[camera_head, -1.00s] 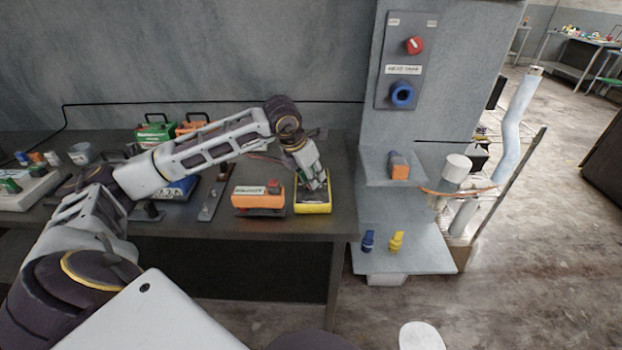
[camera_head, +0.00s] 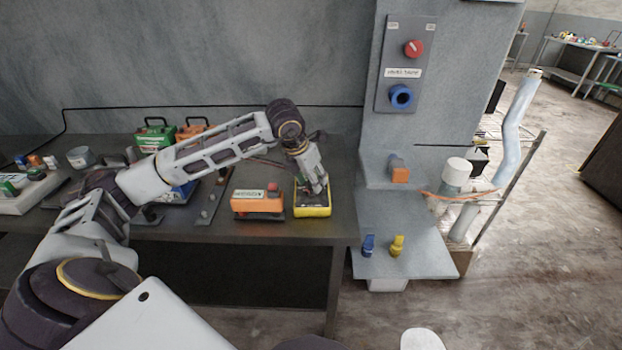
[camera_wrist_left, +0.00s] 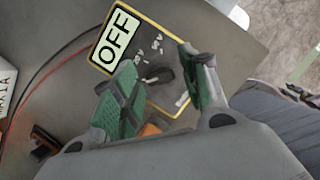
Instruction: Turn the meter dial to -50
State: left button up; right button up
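The meter (camera_head: 312,206) is a yellow-edged dark box lying on the workbench near its right end. In the left wrist view the meter (camera_wrist_left: 118,38) shows a display reading OFF and a dark dial (camera_wrist_left: 158,74) with small white markings around it. My left gripper (camera_head: 317,187) is over the meter in the head view. In the left wrist view its green-padded fingers (camera_wrist_left: 165,85) are apart, with the dial between and beyond them. Whether a finger touches the dial cannot be told. My right gripper is not in view.
An orange box (camera_head: 256,203) with a red button stands just left of the meter. A grey panel (camera_head: 405,65) with red and blue knobs rises to the right. Red and black cables (camera_wrist_left: 60,62) lie beside the meter.

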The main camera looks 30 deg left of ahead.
pick_arm(q)
jog(key=shift+s+r, duration=0.2)
jog(key=shift+r, duration=0.35)
jog(key=v, duration=1)
jog(key=shift+r, duration=0.35)
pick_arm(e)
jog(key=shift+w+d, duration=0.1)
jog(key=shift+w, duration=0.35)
pick_arm(q)
jog(key=shift+s, duration=0.15)
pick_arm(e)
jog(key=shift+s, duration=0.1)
